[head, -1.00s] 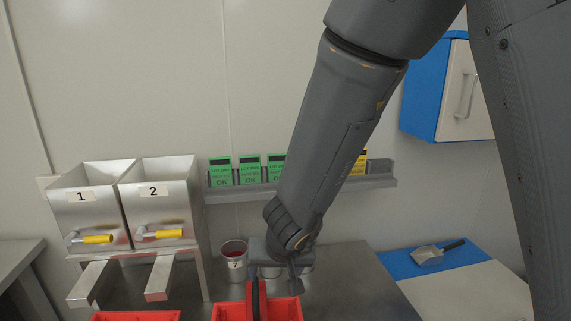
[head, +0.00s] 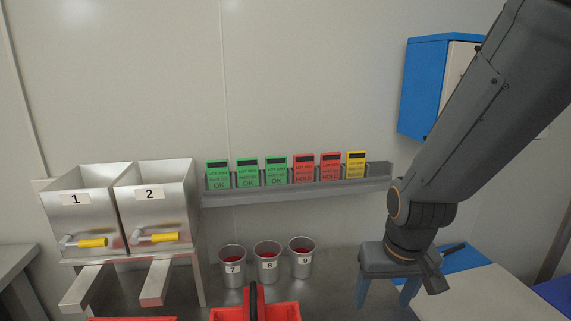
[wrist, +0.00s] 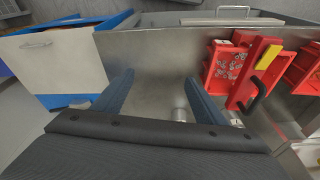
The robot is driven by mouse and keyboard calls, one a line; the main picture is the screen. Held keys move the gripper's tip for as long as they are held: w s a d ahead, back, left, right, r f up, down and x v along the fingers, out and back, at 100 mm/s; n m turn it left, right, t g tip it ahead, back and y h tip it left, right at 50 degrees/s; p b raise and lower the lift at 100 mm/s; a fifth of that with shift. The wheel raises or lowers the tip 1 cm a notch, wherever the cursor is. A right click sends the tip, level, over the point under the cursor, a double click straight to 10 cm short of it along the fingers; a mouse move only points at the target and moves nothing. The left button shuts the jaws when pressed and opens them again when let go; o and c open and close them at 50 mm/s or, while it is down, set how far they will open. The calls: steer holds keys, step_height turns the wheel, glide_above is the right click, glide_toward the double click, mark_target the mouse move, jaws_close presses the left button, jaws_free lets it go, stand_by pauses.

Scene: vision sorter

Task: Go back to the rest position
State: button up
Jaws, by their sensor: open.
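My gripper (head: 384,294) is at the right of the head view, pointing down over the right part of the steel table (head: 335,298). In the wrist view my gripper (wrist: 157,98) shows two blue-grey fingers spread wide apart with nothing between them. Bare steel tabletop shows beyond the fingers. The fingertips' height above the table is hard to tell.
Metal cups 7 (head: 232,268), 8 (head: 268,264) and 9 (head: 301,259) with red contents stand left of my gripper. A red bin (head: 290,311) with a black handle is in front. Hoppers 1 (head: 80,210) and 2 (head: 155,205) stand left. A card rail (head: 300,189) and blue cabinet (head: 424,85) are behind.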

step_height(320, 180, down, 10)
steer(key=g+b, duration=0.1)
steer(key=b, duration=0.7)
steer(key=shift+w, duration=0.3)
